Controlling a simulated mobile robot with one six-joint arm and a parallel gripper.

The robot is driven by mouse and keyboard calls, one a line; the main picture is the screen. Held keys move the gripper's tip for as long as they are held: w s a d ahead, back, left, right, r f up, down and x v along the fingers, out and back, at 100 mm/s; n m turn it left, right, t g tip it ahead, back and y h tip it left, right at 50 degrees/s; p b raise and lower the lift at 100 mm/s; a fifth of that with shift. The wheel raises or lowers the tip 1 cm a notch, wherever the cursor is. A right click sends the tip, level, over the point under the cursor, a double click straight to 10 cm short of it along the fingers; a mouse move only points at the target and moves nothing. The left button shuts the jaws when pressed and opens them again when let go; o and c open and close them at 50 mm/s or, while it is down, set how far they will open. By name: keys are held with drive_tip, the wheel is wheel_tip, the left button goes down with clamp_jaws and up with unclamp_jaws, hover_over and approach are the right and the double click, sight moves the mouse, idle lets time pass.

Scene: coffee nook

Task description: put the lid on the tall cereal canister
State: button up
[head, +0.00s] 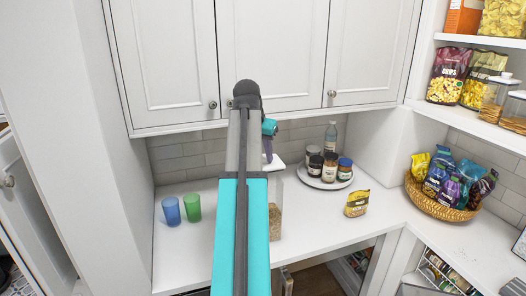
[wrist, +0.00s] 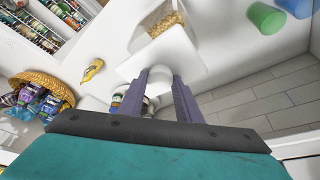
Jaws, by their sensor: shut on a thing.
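The tall clear cereal canister (head: 276,218) stands on the counter, partly hidden behind my arm in the head view. Cereal fills its lower part, and it also shows beyond the lid in the wrist view (wrist: 166,20). My gripper (wrist: 160,76) is shut on the round knob of the white square lid (wrist: 178,48). In the head view, my gripper (head: 268,158) holds the lid (head: 274,164) at about the height of the canister's top. I cannot tell whether the lid touches the rim.
Blue (head: 171,211) and green (head: 193,207) cups stand left of the canister. A round tray (head: 325,183) with several jars and a bottle is behind right. A small yellow bag (head: 357,203) and a snack basket (head: 438,204) are to the right. Cabinets (head: 270,60) hang above.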

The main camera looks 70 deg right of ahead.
drive_tip(key=shift+f+b, duration=0.95)
drive_tip(key=shift+f, duration=1.25)
drive_tip(key=shift+f+p, duration=0.25)
drive_tip(key=shift+p, duration=0.35)
idle(1.7)
drive_tip(key=o, duration=1.1)
drive_tip(key=o, duration=0.5)
drive_tip(key=shift+r, duration=0.2)
